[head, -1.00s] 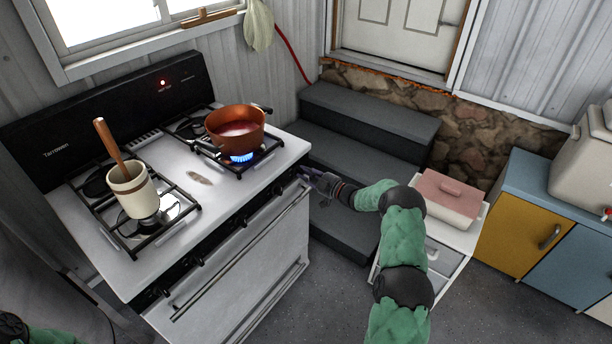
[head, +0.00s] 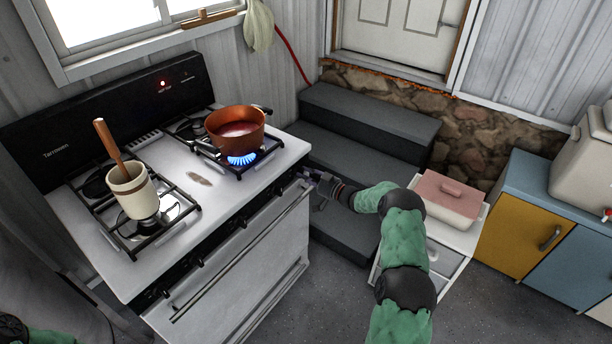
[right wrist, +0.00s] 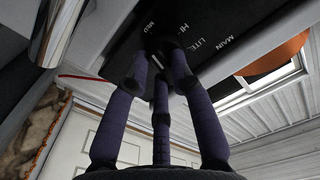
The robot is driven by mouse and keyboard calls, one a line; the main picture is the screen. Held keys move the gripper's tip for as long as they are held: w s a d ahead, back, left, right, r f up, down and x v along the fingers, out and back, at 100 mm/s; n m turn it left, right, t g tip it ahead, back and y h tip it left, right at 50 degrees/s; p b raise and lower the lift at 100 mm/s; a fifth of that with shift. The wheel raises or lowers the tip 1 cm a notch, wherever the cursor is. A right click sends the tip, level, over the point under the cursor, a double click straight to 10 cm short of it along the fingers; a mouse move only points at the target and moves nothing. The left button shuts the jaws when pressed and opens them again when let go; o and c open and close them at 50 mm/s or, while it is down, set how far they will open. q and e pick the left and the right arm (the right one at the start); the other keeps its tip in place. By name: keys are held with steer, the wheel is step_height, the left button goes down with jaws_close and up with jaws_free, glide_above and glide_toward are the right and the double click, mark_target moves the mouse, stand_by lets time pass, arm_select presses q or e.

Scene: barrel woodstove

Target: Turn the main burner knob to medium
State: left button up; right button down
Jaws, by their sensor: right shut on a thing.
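My right gripper (head: 313,176) is at the right end of the stove's front edge, below the lit burner. In the right wrist view its dark fingers (right wrist: 160,55) are shut around the main burner knob (right wrist: 158,44), which is dark and mostly hidden by them. White lettering with MAIN, LITE and HI shows on the black panel (right wrist: 205,50) beside it; another label is hard to read. The knob's pointer cannot be made out. A wide blue flame (head: 242,159) burns under the copper pot (head: 236,128). My left gripper is out of view.
The white stove (head: 185,190) has more knobs along its front and an oven handle below. A cream pot (head: 131,190) with a wooden handle sits at left. Dark steps (head: 350,150) and a white cabinet with a pink-lidded box (head: 448,198) flank my right arm.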

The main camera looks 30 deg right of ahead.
stand_by(0.4)
steer(key=c, duration=1.1)
jaws_free()
steer(key=shift+o, duration=0.2)
steer(key=v, duration=1.2)
steer(key=shift+f, duration=0.1)
